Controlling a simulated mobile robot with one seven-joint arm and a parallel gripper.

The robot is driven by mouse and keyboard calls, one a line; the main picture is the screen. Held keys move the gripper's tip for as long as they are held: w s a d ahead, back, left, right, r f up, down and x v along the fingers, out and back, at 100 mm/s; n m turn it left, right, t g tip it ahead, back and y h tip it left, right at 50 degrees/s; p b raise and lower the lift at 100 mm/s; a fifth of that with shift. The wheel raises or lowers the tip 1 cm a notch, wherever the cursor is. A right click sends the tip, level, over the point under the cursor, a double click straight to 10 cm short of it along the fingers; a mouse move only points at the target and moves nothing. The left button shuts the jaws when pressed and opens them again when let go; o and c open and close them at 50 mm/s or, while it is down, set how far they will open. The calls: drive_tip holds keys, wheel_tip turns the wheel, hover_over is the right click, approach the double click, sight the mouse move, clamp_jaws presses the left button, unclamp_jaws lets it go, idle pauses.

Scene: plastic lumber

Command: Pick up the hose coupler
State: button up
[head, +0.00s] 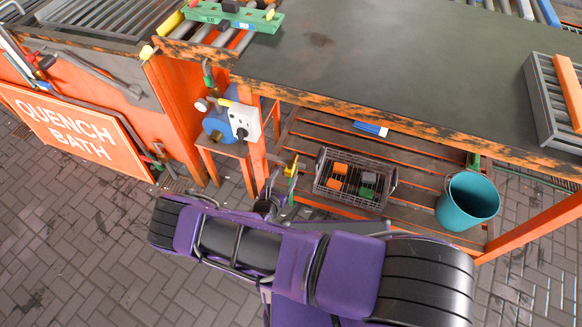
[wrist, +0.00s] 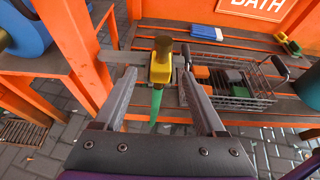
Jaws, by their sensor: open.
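A yellow piece with a green lower part, which looks like the hose coupler (wrist: 160,66), stands upright in the middle of the wrist view, at a grey horizontal bar. It also shows small in the head view (head: 291,168), just beyond the end of my arm. My gripper (wrist: 158,78) is open. Its two fingers point toward the coupler, one on each side in the picture, with a visible gap on both sides. I cannot tell how far the fingertips reach along it. The lower end of the green part hangs over the floor.
A wire basket (head: 319,187) with orange, grey and green blocks sits on the slatted lower shelf (head: 410,190). A teal bucket (head: 467,202) stands to its right. An orange post (wrist: 72,40) and a blue round object (wrist: 22,35) are at the left. The workbench top (head: 400,70) overhangs the shelf.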

sight(288, 173)
drive_tip(key=x, duration=0.3)
drive_tip(key=shift+d, duration=0.1)
clamp_jaws()
